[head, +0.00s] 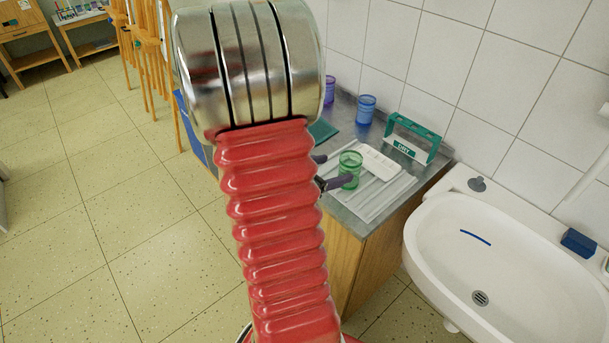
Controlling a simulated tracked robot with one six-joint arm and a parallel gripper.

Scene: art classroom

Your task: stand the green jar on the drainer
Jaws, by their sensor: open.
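The green jar (350,167) is see-through and looks upright on the white ribbed drainer (382,196), on the grey counter beside the sink. My gripper (337,168) has two dark fingers showing past my red arm. They are apart. One finger overlaps the lower part of the jar in the picture and the other ends just left of it. I cannot tell whether either touches the jar. The rest of my gripper is hidden behind my arm.
A white palette (381,162) lies just behind the jar. A green rack marked DRY (413,141) stands near the wall. A blue jar (366,110) and a purple jar (329,91) stand farther back. The white sink (450,262) is at right.

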